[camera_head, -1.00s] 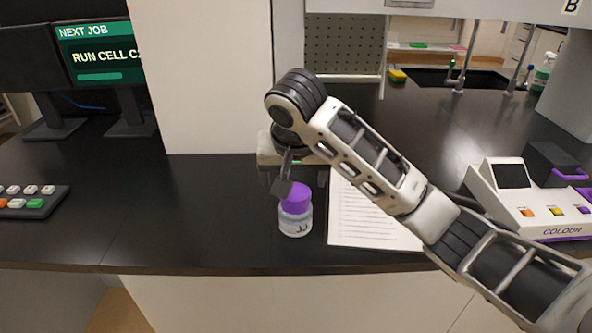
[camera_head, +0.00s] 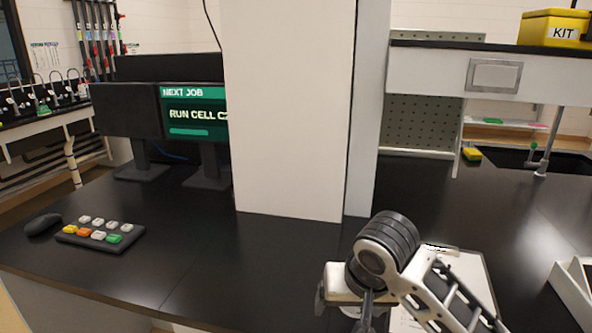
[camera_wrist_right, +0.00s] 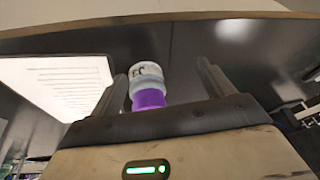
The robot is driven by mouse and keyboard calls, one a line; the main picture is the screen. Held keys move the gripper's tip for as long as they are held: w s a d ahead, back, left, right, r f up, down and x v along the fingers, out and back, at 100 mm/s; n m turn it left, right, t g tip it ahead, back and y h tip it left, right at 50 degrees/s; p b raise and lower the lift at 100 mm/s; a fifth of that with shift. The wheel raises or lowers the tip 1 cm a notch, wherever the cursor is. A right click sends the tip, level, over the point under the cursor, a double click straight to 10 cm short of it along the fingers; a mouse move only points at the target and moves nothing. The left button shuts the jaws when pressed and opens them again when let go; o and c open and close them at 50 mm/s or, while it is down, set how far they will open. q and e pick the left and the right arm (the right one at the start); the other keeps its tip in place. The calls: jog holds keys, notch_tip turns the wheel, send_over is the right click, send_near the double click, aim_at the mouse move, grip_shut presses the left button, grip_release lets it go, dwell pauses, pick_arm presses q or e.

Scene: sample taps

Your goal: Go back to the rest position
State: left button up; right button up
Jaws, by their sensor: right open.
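My right gripper (camera_head: 350,308) is at the bottom of the head view, right of centre, low over the black counter. It also shows in the right wrist view (camera_wrist_right: 163,80), with its two fingers apart. A small bottle with a purple cap (camera_wrist_right: 148,98) and a pale, lettered label shows between the fingers, with dark gaps on both sides. I cannot tell how deep it sits between them. In the head view the gripper and arm mostly hide the bottle. My left gripper is not in view.
A white pillar (camera_head: 290,110) stands on the counter (camera_head: 225,265) behind the gripper. A printed sheet (camera_head: 465,265) lies partly under my right arm. A keypad (camera_head: 100,232), a mouse (camera_head: 42,224) and monitors (camera_head: 193,115) are left. Counter between keypad and gripper is clear.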

jog(key=s+d+f+n+y, duration=0.1)
jog(key=s+f+n, duration=0.1)
jog(key=s+f, duration=0.8)
jog(key=s+d+f+h, duration=0.25)
jog(key=s+d, duration=0.55)
jog(key=s, duration=0.5)
jog(key=w+a+f+t+y, duration=0.1)
jog(key=w+a+f+t, duration=0.1)
jog(key=f, duration=0.3)
jog(key=w+a+f+n+t+y, duration=0.1)
jog(key=w+a+f+t+y, duration=0.1)
jog(key=w+a+f+t, duration=0.1)
jog(key=shift+w+f+t, duration=0.4)
jog(key=shift+w+f, duration=0.15)
jog(key=shift+f, duration=0.65)
